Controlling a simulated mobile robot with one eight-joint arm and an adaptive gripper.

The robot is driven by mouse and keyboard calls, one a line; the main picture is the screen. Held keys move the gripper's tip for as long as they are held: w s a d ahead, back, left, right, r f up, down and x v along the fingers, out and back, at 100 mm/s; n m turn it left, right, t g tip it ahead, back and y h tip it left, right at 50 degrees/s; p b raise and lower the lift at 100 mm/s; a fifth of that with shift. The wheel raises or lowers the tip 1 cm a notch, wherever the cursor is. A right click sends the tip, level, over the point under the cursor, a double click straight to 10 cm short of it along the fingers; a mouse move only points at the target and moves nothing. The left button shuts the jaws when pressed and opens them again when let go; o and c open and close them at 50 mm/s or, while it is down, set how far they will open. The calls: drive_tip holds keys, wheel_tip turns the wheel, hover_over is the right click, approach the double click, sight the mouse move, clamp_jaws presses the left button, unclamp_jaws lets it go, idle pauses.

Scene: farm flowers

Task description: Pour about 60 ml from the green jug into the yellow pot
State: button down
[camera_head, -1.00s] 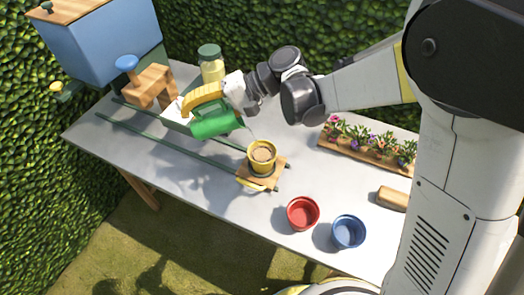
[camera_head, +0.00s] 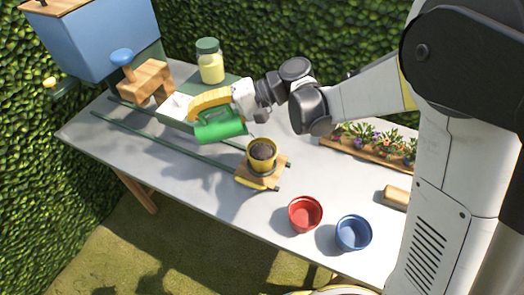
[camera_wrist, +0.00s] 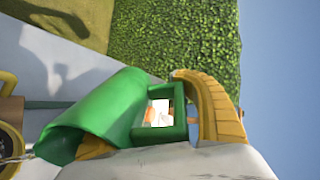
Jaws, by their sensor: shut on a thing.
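The pot stands upright on a small wooden board, filled with dark brown soil. In the wrist view the green jug (camera_wrist: 110,112) lies across the middle. A thin clear streak leaves its lip toward the yellow pot (camera_wrist: 8,148), which is cut off at the left edge. The amount of liquid cannot be read.
A red pot (camera_head: 305,213) and a blue pot (camera_head: 353,233) stand near the front edge. A lidded jar (camera_head: 210,64) and a wooden block with a blue knob (camera_head: 146,80) stand behind. A flower planter (camera_head: 370,150) is at right. Two green rails cross the table.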

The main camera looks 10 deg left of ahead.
drive_tip(key=shift+w+d+f+y+b, duration=0.1)
drive_tip(key=shift+d+f+y+b, duration=0.1)
drive_tip(key=shift+f+b, duration=0.4)
drive_tip(key=shift+d+f+y+b, duration=0.1)
drive_tip(key=shift+d+f+b, duration=0.05)
drive_tip(key=shift+f+b, duration=0.45)
drive_tip(key=shift+h, duration=0.7)
drive_tip(key=r+p, duration=0.2)
drive_tip(key=a+r+p, duration=0.1)
drive_tip(key=r+p, duration=0.1)
drive_tip(key=p, duration=0.1)
drive_tip(key=r+p, duration=0.2)
drive_tip(key=r, duration=0.1)
drive_tip(key=shift+s+a, duration=0.3)
drive_tip(key=a+f+t+h+p, duration=0.3)
drive_tip(key=f+t+h+p, duration=0.1)
drive_tip(key=h, duration=1)
drive_tip(key=shift+s+f+p, duration=0.25)
drive_tip(key=shift+f+p, duration=0.4)
drive_tip(key=shift+f, duration=0.1)
